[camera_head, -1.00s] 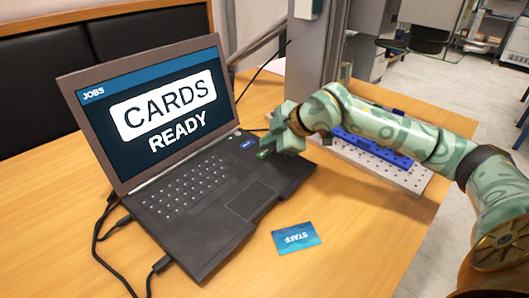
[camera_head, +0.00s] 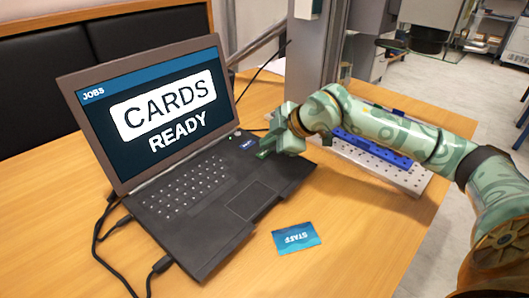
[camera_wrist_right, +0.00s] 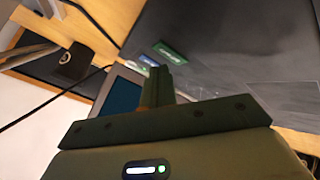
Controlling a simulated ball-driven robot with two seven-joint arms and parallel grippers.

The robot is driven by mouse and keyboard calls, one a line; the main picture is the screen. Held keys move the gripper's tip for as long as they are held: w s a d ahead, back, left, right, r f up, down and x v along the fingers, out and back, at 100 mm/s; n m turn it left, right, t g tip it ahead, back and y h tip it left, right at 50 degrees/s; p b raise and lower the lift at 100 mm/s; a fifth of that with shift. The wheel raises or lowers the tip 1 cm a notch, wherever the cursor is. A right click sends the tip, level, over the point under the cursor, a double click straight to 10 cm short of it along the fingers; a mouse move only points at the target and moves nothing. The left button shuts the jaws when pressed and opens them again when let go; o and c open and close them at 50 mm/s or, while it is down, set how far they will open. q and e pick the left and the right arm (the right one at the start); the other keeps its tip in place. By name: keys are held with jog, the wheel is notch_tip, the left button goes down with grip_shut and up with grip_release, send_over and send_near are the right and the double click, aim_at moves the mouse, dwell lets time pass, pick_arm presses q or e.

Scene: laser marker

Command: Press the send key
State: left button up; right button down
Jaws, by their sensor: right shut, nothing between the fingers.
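The black laptop (camera_head: 222,214) stands open on the table, its screen (camera_head: 165,115) reading "JOBS" and "CARDS READY". A blue key (camera_head: 248,144) and a green key (camera_head: 263,154) are at the right of its keyboard; their labels are too small to read. Both show in the right wrist view, the green key (camera_wrist_right: 170,52) just beyond the finger and the blue key (camera_wrist_right: 148,61) left of it. My right gripper (camera_head: 272,148) is shut and empty, with its tip close by the green key; I cannot tell whether it touches. My left gripper is out of view.
A blue STAFF card (camera_head: 297,237) lies on the table in front of the laptop. A perforated metal plate (camera_head: 385,172) with a blue strip is behind my right arm. Cables run along the laptop's left side. The front right of the table is clear.

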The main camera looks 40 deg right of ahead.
aim_at(269, 154)
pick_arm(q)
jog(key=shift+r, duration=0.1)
pick_arm(e)
jog(key=shift+f, duration=0.65)
dwell(0.6)
jog(key=shift+r+p, duration=0.75)
jog(key=shift+r, duration=0.1)
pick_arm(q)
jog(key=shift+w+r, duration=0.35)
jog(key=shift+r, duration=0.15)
pick_arm(e)
jog(key=shift+f, duration=0.1)
